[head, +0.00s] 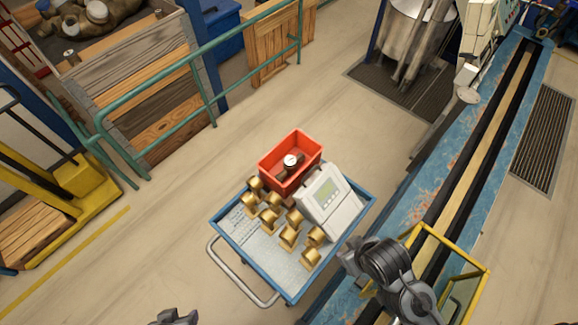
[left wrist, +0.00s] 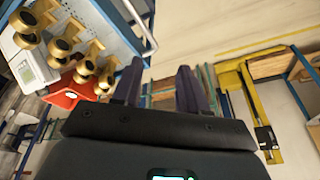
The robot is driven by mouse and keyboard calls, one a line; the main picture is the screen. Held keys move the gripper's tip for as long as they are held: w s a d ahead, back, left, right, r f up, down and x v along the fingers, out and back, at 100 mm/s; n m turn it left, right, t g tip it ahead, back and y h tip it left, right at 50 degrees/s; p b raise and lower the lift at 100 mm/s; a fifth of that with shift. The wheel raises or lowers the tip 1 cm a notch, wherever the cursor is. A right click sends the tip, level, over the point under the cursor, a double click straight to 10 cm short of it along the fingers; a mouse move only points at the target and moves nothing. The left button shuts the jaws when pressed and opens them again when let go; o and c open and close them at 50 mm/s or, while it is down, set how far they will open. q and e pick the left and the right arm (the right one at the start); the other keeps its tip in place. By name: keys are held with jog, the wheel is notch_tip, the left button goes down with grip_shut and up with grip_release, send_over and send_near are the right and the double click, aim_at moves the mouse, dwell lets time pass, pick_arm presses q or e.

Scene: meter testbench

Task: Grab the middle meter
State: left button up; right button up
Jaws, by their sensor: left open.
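Several brass meters (head: 268,218) stand in rows on the blue-rimmed cart (head: 222,228); which one is the middle meter is not clear. The brass pieces also show at the upper left of the left wrist view (left wrist: 85,67). A dark meter with a white dial (head: 291,161) sits in the red bin (head: 277,180) at the cart's far end. My left gripper (left wrist: 160,88) is open and empty, apart from the meters. In the head view only a dark piece of it shows at the bottom edge. My right gripper (head: 350,257) is near the cart's right side, and its fingers are unclear.
A white device with a screen (head: 329,198) stands on the cart's right side. The cart's handle (head: 240,287) faces the near left. A long blue bench (head: 460,150) runs along the right. A green railing (head: 180,68) is behind left. Floor left of the cart is clear.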

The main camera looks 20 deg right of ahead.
dwell(0.3)
pick_arm(q)
jog(key=o, duration=1)
